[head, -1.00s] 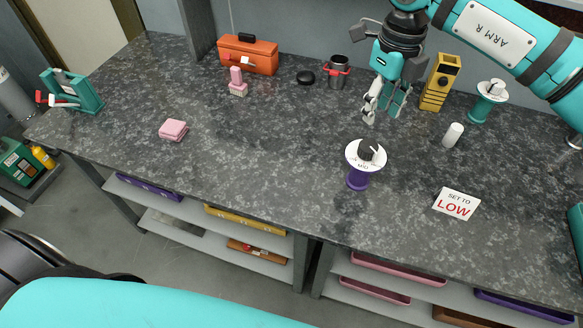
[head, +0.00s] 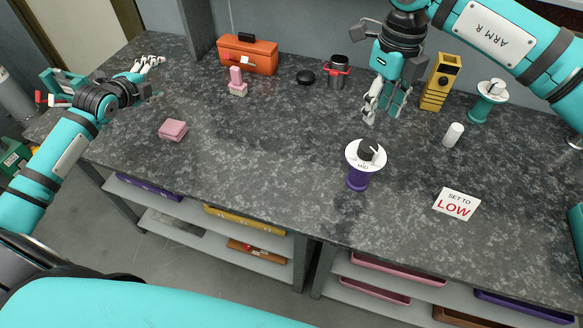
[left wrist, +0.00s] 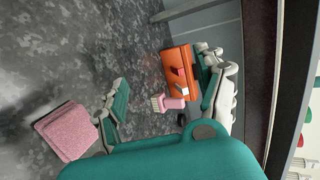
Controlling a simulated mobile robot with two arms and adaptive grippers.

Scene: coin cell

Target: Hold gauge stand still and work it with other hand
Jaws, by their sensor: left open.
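The gauge stand has a purple base (head: 357,181), a white dial (head: 352,157) marked MID and a dark knob (head: 366,148) on top. It stands upright near the middle front of the bench. A white sign (head: 456,203) reading SET TO LOW lies to its right. My right gripper (head: 385,112) hangs above and behind the stand, apart from it, with its fingers spread and empty. My left gripper (head: 152,76) is open and empty over the left part of the bench, far from the stand. Its spread fingers also show in the left wrist view (left wrist: 168,98).
A second stand (head: 481,108) in teal is at the back right, near a yellow block (head: 440,82) and a white cylinder (head: 453,134). An orange toolbox (head: 248,55), pink brush (head: 237,82) and pink pad (head: 173,130) are left. The bench between pad and stand is clear.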

